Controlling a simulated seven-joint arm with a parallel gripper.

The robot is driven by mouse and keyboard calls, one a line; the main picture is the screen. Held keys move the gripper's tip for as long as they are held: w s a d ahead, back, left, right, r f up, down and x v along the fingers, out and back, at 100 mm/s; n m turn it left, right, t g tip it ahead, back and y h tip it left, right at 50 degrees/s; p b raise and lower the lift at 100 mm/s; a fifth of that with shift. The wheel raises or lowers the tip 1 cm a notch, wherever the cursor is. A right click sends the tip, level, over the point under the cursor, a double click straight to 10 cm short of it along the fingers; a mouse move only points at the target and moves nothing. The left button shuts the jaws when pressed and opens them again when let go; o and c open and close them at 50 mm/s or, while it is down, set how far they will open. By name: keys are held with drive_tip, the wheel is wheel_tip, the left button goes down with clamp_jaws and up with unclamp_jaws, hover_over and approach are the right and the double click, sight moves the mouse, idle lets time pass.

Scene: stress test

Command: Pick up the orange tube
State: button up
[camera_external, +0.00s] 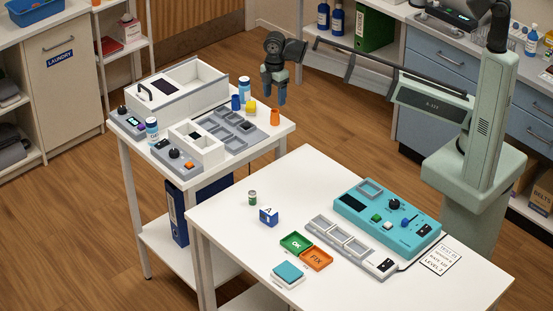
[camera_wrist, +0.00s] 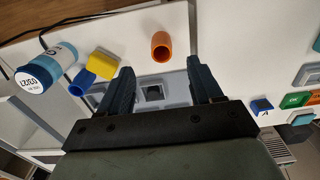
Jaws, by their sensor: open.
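The orange tube (camera_external: 275,117) stands upright on the far table, near its right corner, in the external view. In the wrist view the orange tube (camera_wrist: 161,47) stands beyond my fingertips, a little left of the middle of the gap, its open top showing. My gripper (camera_external: 275,98) hangs above the far table with its fingers pointing down. In the wrist view my gripper (camera_wrist: 163,72) is open and empty, with a grey tray showing between the fingers. It does not touch the tube.
Close to the tube stand a yellow block (camera_external: 251,106), a blue tube (camera_external: 236,102) and a white-and-blue bottle (camera_external: 244,87). A grey compartment tray (camera_external: 238,128) lies in front of them. The nearer table (camera_external: 235,215) has bare room at its left.

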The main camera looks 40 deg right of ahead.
sight(275, 115)
drive_tip(key=shift+s+f, duration=0.1)
drive_tip(key=shift+f, duration=4.4)
drive_tip(key=shift+c, duration=0.5)
drive_tip(key=c, duration=1)
